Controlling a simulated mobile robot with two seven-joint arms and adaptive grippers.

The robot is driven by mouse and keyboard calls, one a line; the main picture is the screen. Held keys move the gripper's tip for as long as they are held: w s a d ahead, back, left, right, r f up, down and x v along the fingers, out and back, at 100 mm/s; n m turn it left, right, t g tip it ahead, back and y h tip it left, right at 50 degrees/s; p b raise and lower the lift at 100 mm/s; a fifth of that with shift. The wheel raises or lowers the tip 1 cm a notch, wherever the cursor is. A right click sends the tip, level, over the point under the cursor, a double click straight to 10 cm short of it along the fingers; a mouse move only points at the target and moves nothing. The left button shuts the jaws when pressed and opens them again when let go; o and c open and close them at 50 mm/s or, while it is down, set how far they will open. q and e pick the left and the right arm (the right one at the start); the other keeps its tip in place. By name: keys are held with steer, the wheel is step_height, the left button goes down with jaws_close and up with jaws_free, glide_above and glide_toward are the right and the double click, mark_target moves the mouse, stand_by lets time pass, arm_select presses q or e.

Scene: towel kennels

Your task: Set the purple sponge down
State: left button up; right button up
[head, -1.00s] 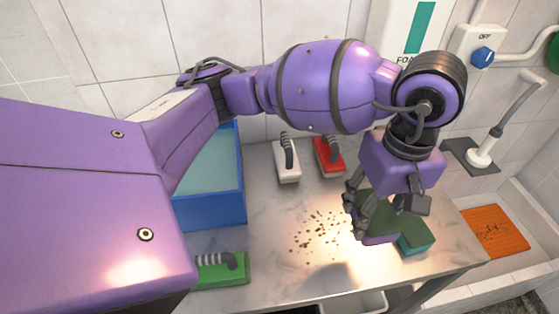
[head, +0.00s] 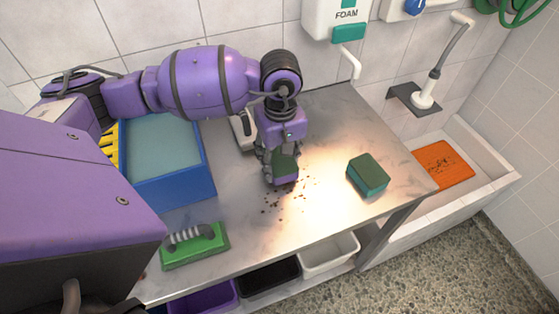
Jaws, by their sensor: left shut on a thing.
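My left gripper (head: 279,167) is shut on the purple sponge (head: 286,181), which has a dark green upper layer and a purple lower part. The fingers cover part of the sponge. The sponge is low over the metal table (head: 330,130), at the upper edge of a patch of dark specks (head: 285,199). I cannot tell whether it touches the table. My right gripper is not in view.
A green and teal sponge (head: 368,175) lies to the right. A green brush (head: 194,247) is at front left, a blue tub (head: 208,165) behind it. A white brush (head: 242,131) stands behind my gripper. The sink (head: 487,187) holds an orange mat (head: 442,166).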

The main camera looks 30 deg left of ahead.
arm_select(q)
steer(key=shift+f, duration=0.7)
steer(key=shift+f, duration=0.15)
steer(key=o, duration=0.3)
steer(key=shift+f, duration=0.1)
steer(key=o, duration=0.4)
steer(key=shift+o, duration=0.2)
